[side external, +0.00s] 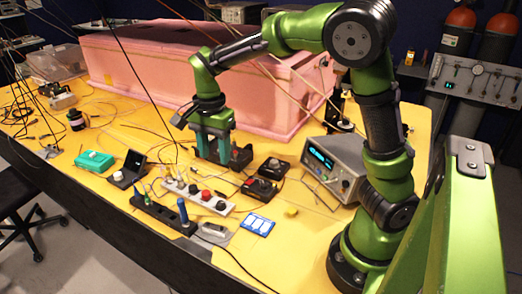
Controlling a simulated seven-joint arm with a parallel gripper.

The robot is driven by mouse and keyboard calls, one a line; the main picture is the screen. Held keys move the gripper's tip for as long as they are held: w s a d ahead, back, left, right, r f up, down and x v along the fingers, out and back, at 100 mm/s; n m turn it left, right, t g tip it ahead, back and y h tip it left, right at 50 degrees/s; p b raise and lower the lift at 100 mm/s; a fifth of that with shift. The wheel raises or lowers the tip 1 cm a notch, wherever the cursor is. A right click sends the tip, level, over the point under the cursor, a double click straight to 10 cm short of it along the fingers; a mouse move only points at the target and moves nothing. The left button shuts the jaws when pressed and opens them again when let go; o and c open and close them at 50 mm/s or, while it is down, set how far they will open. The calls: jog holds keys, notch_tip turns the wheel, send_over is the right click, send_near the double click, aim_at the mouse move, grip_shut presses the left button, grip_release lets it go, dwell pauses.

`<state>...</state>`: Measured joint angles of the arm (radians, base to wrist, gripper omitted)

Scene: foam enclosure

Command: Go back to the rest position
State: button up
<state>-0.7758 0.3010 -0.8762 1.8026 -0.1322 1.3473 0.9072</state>
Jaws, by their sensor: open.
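My gripper (213,158) is in the middle of the yellow table (310,235) in the side external view, pointing down. Its two teal fingers are apart, with nothing visible between them.
A large pink foam box (285,112) stands behind my gripper. A grey instrument with a lit display (345,172) is to the right. In front are a white knob strip (198,194), a black power strip (160,212) and a blue-and-white card (257,225). Cables cross the table.

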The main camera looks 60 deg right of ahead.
jog(key=s+a+r+n+t+y, duration=0.1)
jog(key=s+r+n+t, duration=0.2)
jog(key=s+n, duration=0.3)
jog(key=s+a+r+n+t+y, duration=0.1)
jog(key=s+r+n+t, duration=0.3)
jog(key=s, duration=0.5)
jog(key=n, duration=0.2)
jog(key=shift+n, duration=0.4)
jog(key=shift+c, duration=0.3)
